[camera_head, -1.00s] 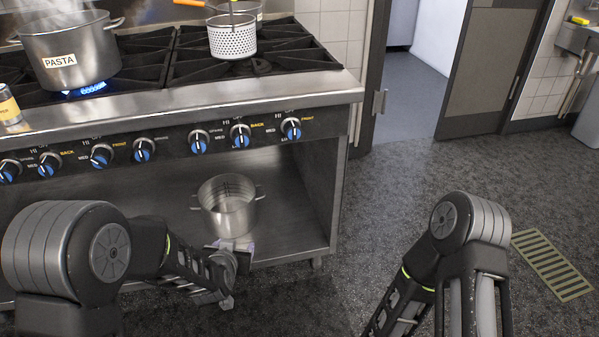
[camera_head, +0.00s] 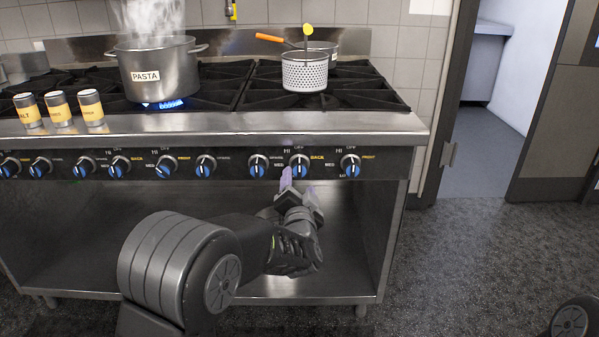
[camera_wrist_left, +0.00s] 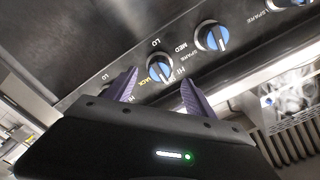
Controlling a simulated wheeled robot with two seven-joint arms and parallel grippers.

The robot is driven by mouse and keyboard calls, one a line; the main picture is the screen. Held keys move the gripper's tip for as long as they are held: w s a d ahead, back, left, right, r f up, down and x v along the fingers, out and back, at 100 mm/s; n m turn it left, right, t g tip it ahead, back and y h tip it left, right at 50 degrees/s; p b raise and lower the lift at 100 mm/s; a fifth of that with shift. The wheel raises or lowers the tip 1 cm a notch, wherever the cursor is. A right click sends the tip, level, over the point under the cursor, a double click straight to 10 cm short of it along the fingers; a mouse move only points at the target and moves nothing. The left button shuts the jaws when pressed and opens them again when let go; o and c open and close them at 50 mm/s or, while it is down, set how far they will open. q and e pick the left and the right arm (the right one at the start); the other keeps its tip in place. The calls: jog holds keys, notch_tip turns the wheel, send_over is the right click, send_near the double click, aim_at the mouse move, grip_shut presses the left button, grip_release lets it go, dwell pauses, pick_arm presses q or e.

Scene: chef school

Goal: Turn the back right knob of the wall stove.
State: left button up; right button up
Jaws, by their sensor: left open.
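The wall stove (camera_head: 250,128) has a front panel with a row of blue-and-silver knobs. The back right knob (camera_head: 299,165), with a yellow "BACK" label, is second from the right end; it also shows in the left wrist view (camera_wrist_left: 160,68). My left gripper (camera_head: 297,184) is open just below and in front of this knob. In the left wrist view the purple fingertips of the left gripper (camera_wrist_left: 158,84) lie on either side of the knob, and I see no clear contact. Only a piece of my right arm shows at the lower right; its gripper is out of view.
Neighbouring knobs sit close on both sides: a front knob (camera_head: 350,165) to the right and another (camera_head: 258,166) to the left. A steaming pasta pot (camera_head: 160,75) stands over a lit burner. A perforated basket (camera_head: 304,75) and yellow-labelled cans (camera_head: 60,108) are on top.

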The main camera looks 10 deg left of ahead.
aim_at(299, 174)
pick_arm(q)
jog(key=b+x, duration=0.1)
jog(key=x, duration=0.6)
jog(key=c, duration=1.4)
